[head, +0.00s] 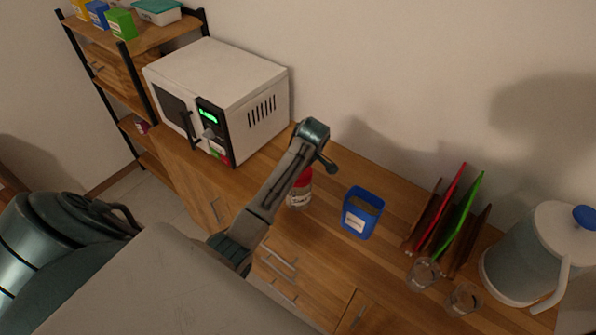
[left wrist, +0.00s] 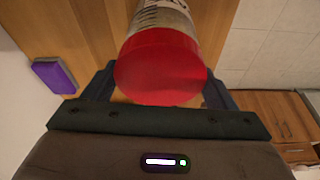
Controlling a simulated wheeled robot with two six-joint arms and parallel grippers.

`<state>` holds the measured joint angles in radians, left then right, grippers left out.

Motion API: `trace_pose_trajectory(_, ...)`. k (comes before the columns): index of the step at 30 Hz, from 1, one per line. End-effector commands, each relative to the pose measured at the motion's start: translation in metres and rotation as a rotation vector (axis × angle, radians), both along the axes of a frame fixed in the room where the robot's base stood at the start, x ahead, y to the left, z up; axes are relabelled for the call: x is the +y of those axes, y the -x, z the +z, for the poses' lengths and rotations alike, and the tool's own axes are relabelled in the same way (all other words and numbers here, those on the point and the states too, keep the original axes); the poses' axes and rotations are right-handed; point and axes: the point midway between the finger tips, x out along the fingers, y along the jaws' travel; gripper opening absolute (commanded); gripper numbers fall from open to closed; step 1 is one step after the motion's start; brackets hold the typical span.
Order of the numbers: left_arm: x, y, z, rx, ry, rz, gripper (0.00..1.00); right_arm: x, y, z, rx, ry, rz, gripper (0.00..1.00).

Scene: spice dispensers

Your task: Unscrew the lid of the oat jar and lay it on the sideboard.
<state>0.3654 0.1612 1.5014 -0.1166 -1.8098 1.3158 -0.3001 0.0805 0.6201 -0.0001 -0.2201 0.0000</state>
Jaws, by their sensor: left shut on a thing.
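A jar (head: 297,203) with a red lid (head: 304,178) and a pale label stands on the sideboard (head: 335,265), partly hidden behind my left arm. I cannot read its label clearly. In the left wrist view the red lid (left wrist: 160,70) faces the camera, with the jar body (left wrist: 160,18) beyond it. The lid sits on the jar, with no gap visible. My left gripper (left wrist: 160,88) has one finger on each side of the lid and is shut on it. In the head view its fingers are hidden by the arm. My right gripper is not in view.
A white microwave (head: 220,95) stands to the left. Further right are a rack with red and green boards (head: 455,212), two glasses (head: 423,273) and a pitcher (head: 525,260). Bare wood shows between jar and holder.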

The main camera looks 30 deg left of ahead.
Motion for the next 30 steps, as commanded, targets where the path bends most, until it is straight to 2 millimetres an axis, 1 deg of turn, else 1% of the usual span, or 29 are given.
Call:
trace_pose_trajectory(3,0.0000,-0.0006,0.0004,0.001,0.001,0.157,0.55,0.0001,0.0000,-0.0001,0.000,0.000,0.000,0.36)
trace_pose_trajectory(7,0.0000,0.0002,0.0000,0.002,0.000,0.282,0.55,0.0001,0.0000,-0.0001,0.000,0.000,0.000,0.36)
trace_pose_trajectory(10,0.0001,0.0005,0.0000,0.001,0.000,0.319,0.55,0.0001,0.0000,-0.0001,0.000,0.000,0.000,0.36)
trace_pose_trajectory(19,0.0002,0.0005,0.0002,0.001,-0.001,0.332,0.55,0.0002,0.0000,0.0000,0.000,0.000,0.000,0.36)
trace_pose_trajectory(23,0.0004,-0.0001,0.0007,0.001,-0.001,0.455,0.55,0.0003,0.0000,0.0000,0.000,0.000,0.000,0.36)
trace_pose_trajectory(24,0.0004,0.0005,0.0002,0.001,-0.001,0.445,0.71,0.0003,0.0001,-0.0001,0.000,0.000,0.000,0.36)
trace_pose_trajectory(26,0.0003,0.0007,0.0002,0.000,0.000,0.444,0.59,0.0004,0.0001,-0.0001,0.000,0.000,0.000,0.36)
trace_pose_trajectory(30,0.0004,0.0005,0.0005,0.000,0.000,0.442,0.59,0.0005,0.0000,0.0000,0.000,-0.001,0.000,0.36)
